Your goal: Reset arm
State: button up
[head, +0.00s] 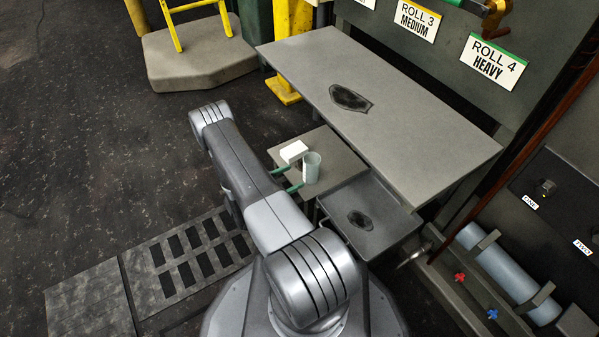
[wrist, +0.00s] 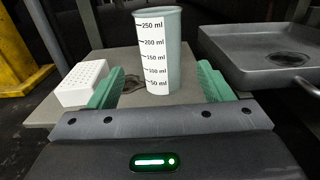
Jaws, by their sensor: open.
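My gripper (head: 287,180) is low in front of the small side shelf, its green fingers pointing over the shelf. In the wrist view my gripper (wrist: 160,90) is open, with one finger on each side of a pale grey-green measuring cup (wrist: 175,50). The cup stands upright with marks up to 250 ml, and a gap shows between it and each finger. In the head view the cup (head: 311,168) stands on the shelf. Whether anything touches the cup's far side is hidden.
A white perforated block (wrist: 82,84) sits left of the cup on the small shelf (head: 345,160). A grey tray (head: 390,215) with a dark patch adjoins at right. A large grey table (head: 420,125) lies behind. Open floor (head: 90,150) is at left.

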aim_at(318, 160)
jog(key=shift+s+a, duration=0.3)
jog(key=shift+a, duration=0.1)
jog(key=shift+d, duration=0.15)
jog(key=b+x, duration=0.3)
jog(key=x, duration=0.8)
jog(key=shift+w+d+f, duration=0.1)
jog(key=shift+w+d, duration=0.15)
jog(key=shift+d, duration=0.05)
notch_tip(318, 160, up, 2)
jog(key=shift+r+p, duration=0.2)
jog(key=shift+p, duration=0.35)
jog(key=shift+r, duration=0.5)
jog(key=shift+f, duration=0.15)
